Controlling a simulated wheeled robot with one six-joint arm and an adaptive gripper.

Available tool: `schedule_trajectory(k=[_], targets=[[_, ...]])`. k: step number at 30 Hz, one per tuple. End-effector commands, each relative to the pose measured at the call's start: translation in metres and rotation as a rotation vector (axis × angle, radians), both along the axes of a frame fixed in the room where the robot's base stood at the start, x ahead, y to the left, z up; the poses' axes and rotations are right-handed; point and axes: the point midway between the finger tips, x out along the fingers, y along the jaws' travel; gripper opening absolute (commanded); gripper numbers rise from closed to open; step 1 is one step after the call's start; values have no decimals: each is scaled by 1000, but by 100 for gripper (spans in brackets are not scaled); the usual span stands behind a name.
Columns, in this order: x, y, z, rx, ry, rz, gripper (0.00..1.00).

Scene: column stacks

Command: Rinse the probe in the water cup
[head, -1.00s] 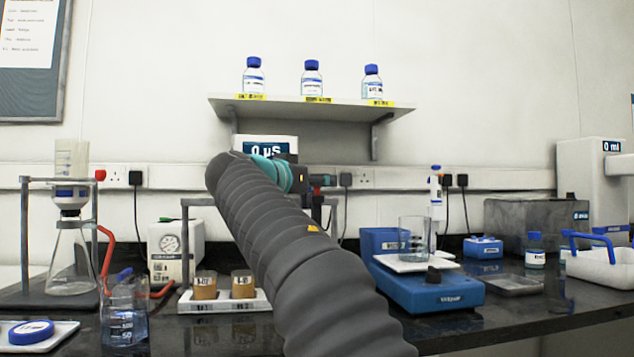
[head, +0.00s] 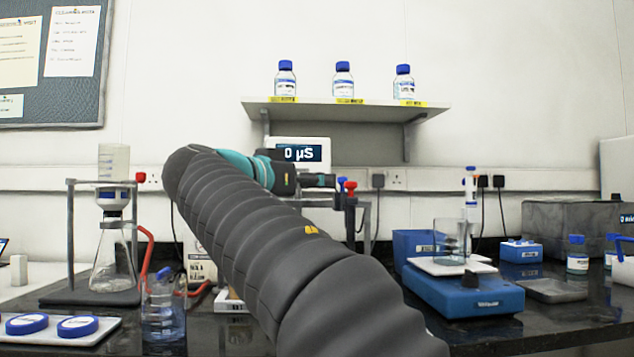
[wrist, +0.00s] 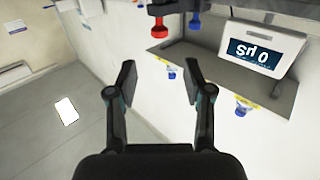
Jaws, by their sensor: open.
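A conductivity meter (head: 297,152) reading 0 µS stands at the back under the shelf. Two probe-like pieces, one with a blue top (head: 341,184) and one with a red top (head: 351,186), show at the rack right of my gripper. In the wrist view the red piece (wrist: 160,28) and blue piece (wrist: 193,28) appear upside down, beyond my fingertips. My gripper (wrist: 160,82) is open, with nothing between its fingers. I cannot tell which piece is the probe. The labelled cups, including any water cup, are hidden behind my arm; part of their white tray (head: 230,302) shows.
A glass beaker (head: 163,312) and filter flask (head: 112,265) stand left. A blue stirrer or balance (head: 465,292) carries a beaker (head: 450,240) on the right. Bottles stand on the wall shelf (head: 345,110) above. My arm crosses the bench middle.

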Motion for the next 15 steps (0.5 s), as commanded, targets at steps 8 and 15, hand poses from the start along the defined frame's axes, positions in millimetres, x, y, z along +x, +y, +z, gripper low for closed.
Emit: schedule_trajectory(k=[8, 15], targets=[[-7, 8, 1, 0, 0, 3, 51], [-17, 16, 0, -1, 1, -2, 51]])
